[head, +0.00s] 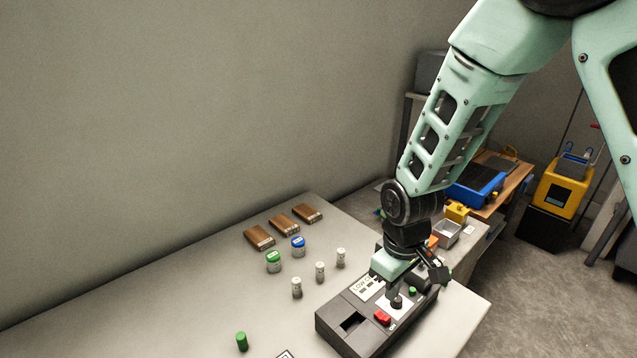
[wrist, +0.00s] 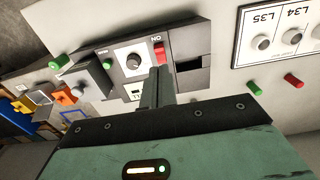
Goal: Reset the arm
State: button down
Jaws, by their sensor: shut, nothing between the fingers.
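My arm reaches down from the upper right in the head view, with my gripper (head: 394,290) low over a dark control box (head: 345,336) on the table. The fingers are shut with nothing between them. In the wrist view my gripper (wrist: 158,76) points at the box, its tips just beside the round knob (wrist: 134,62) and the red switch (wrist: 159,50). I cannot tell whether the tips touch the box. The red switch also shows in the head view (head: 382,317), next to a green button (head: 412,291). My gripper hides part of the box's top.
Several small vials (head: 320,271), a green-lidded jar (head: 274,262), a blue-lidded jar (head: 298,247) and brown blocks (head: 284,225) stand left of the box. A green cylinder (head: 242,341) stands at the front. A labelled board (wrist: 285,40) lies beside the box.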

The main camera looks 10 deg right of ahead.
jog(key=s+a+r, duration=0.3)
jog(key=s+r, duration=0.4)
jog(key=s, duration=0.2)
jog(key=s+a+r+n, duration=0.1)
jog(key=s+a+r, duration=0.2)
jog(key=s+r, duration=0.5)
jog(key=shift+s+y, duration=0.3)
jog(key=shift+s, duration=0.7)
jog(key=shift+w+a, duration=0.1)
jog(key=shift+w, duration=0.05)
